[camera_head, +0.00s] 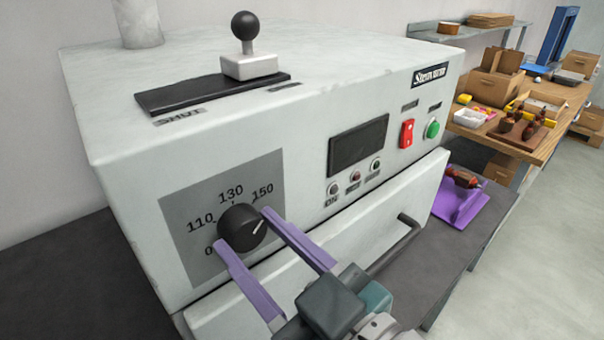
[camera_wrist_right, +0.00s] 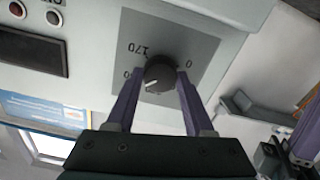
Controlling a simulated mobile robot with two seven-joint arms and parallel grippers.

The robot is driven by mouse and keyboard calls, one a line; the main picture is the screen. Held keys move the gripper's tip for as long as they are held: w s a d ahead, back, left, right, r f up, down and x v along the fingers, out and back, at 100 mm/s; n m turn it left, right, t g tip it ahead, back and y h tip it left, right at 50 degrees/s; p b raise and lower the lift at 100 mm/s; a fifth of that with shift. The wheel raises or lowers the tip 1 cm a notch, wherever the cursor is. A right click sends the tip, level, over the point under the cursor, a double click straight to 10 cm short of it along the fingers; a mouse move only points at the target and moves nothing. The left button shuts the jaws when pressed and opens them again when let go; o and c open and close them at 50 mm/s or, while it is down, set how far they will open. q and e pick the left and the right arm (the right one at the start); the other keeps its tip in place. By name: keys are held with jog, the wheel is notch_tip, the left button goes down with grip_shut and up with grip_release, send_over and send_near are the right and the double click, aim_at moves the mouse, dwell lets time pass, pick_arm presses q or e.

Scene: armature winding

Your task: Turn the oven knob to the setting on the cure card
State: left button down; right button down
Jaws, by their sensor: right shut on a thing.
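The black round oven knob (camera_head: 242,228) sits on a grey dial plate (camera_head: 185,245) marked 0, 110, 130 and 150. In the right wrist view the knob (camera_wrist_right: 161,74) shows with a 170 mark upside down beside it. Its white pointer line points to the upper right in the head view, roughly toward the 150 side; the exact setting is hard to tell. My right gripper (camera_head: 242,227) has its purple fingers on both sides of the knob, shut on it, also in the wrist view (camera_wrist_right: 160,76). I see no readable cure card.
The white oven (camera_head: 330,95) has a dark display, a red switch (camera_head: 407,134), a green button (camera_head: 431,129) and a drawer-like front with a dark handle (camera_head: 402,243) near my right arm. A purple tray (camera_head: 462,207) stands on the right. A cluttered wooden bench is behind.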

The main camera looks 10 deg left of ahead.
jog(key=shift+m, duration=1)
jog(key=shift+c, duration=1.4)
grip_release()
jog(key=v, duration=1)
jog(key=shift+b, duration=0.3)
